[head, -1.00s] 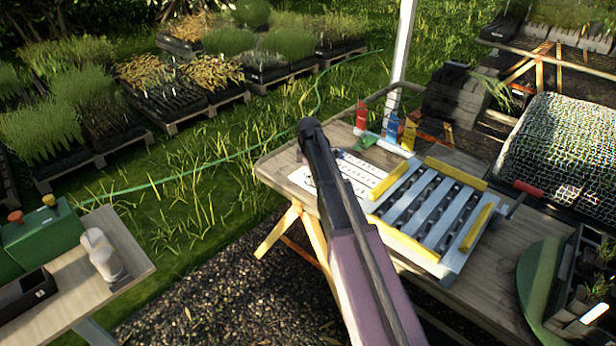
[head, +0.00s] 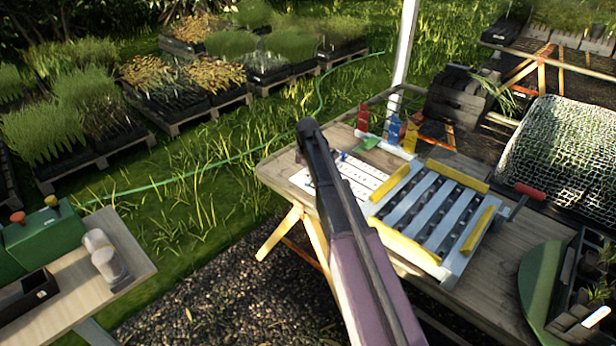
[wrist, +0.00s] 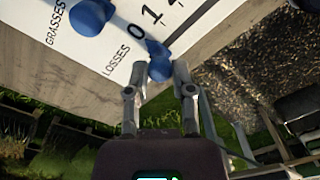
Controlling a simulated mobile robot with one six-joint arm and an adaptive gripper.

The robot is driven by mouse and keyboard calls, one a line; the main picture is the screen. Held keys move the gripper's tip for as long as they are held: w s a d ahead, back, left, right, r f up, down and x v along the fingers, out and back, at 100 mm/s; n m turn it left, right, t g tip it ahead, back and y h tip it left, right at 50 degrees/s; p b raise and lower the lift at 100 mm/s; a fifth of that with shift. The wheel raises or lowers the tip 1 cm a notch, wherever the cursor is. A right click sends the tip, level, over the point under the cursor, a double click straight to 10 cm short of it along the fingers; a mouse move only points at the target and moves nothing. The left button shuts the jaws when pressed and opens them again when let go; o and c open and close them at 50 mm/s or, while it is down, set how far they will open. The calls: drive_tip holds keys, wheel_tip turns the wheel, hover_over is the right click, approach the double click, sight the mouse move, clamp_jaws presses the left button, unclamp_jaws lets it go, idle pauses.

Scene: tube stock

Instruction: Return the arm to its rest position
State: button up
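My arm (head: 350,235) reaches forward over the near-left part of the wooden table in the head view and hides my gripper there. In the wrist view my gripper (wrist: 158,68) has its two fingers apart, pointing at a white board (wrist: 100,48) lettered GRASSES and LOSSES. A blue peg (wrist: 159,70) by the LOSSES row appears between or just beyond the fingertips, with no clear grip on it. Another blue peg (wrist: 90,16) is by the GRASSES row. The board (head: 362,176) also shows in the head view, beside my arm.
A slatted metal frame with yellow bars (head: 432,212) lies right of the board. Red, blue and orange upright markers (head: 392,130) stand behind it. A mesh-covered crate (head: 565,155) is at right. A side bench (head: 105,265) stands at left, with open ground between.

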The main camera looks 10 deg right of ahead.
drive_tip(key=o, duration=0.4)
drive_tip(key=shift+w, duration=0.1)
drive_tip(key=shift+r, duration=0.1)
